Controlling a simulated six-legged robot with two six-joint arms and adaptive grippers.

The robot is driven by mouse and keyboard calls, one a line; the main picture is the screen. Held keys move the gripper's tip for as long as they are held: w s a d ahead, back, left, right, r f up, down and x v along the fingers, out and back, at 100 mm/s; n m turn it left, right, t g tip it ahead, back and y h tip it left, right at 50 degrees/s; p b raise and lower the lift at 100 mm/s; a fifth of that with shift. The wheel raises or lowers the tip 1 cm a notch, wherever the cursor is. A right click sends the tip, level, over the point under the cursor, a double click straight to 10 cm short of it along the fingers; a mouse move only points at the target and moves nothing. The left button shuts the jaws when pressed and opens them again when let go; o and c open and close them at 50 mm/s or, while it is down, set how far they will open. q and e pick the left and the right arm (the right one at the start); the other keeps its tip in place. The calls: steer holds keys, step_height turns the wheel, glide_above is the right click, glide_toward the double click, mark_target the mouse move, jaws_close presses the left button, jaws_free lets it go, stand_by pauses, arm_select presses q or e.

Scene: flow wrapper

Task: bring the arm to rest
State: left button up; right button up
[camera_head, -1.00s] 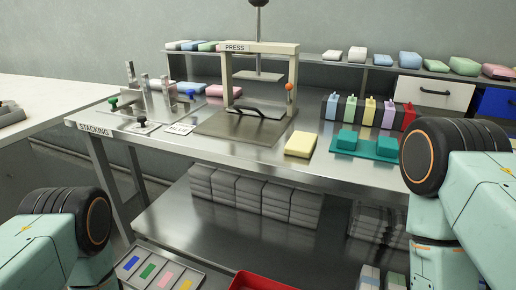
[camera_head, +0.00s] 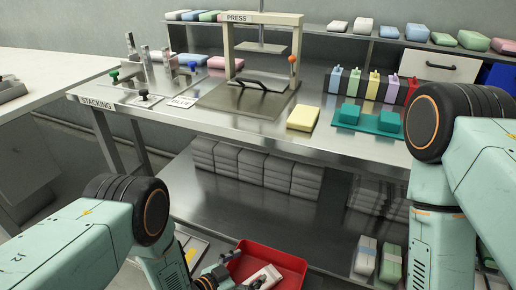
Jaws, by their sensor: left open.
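My left arm comes in from the lower left. My left gripper (camera_head: 228,279) is at the bottom edge, low in front of the bench, at the left side of a red bin (camera_head: 290,262). Its fingers are partly cut off by the frame; it is open. A pale, white-topped object lies at the bin beside the gripper; I cannot tell whether they touch. My right arm stands at the right edge, and its gripper is out of view.
The steel bench (camera_head: 250,150) holds the press (camera_head: 262,60), a yellow block (camera_head: 303,117), a green mat (camera_head: 345,119) with teal blocks and a coloured rack (camera_head: 362,86). A tray (camera_head: 190,243) lies partly hidden behind my left arm.

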steer(key=shift+r+p, duration=0.3)
steer(key=shift+r, duration=0.2)
steer(key=shift+f, duration=0.1)
